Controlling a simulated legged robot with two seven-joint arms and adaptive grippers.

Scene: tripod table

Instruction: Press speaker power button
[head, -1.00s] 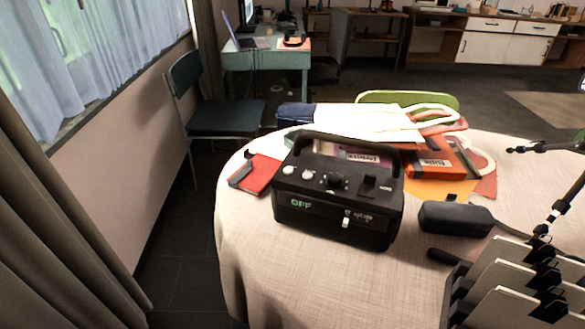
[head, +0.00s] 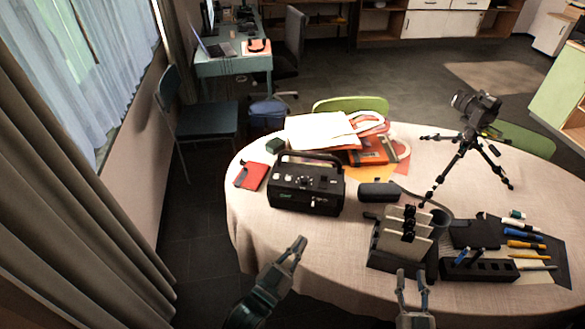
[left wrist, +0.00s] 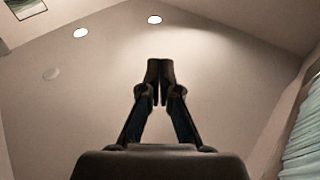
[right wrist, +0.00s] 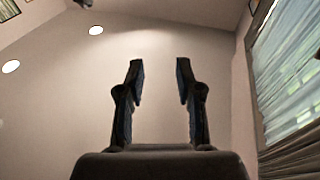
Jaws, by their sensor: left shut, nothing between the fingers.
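The black box-shaped speaker (head: 305,205) with a carry handle stands upright on the round table. White knobs and a dark dial sit on its top. A faint green display shows on its front, too small to read now. My left gripper (head: 299,241) is shut and empty, in front of and below the speaker, apart from it. It also shows shut in the left wrist view (left wrist: 160,72). My right gripper (head: 412,277) is open and empty at the front edge, by the file holder; it also shows in the right wrist view (right wrist: 161,75).
The file holder (head: 385,262) stands right of the speaker. A dark case (head: 378,191), a red book (head: 250,176) and stacked papers (head: 320,132) lie around the speaker. A camera tripod (head: 467,146) stands further right. Tablecloth in front of the speaker is clear.

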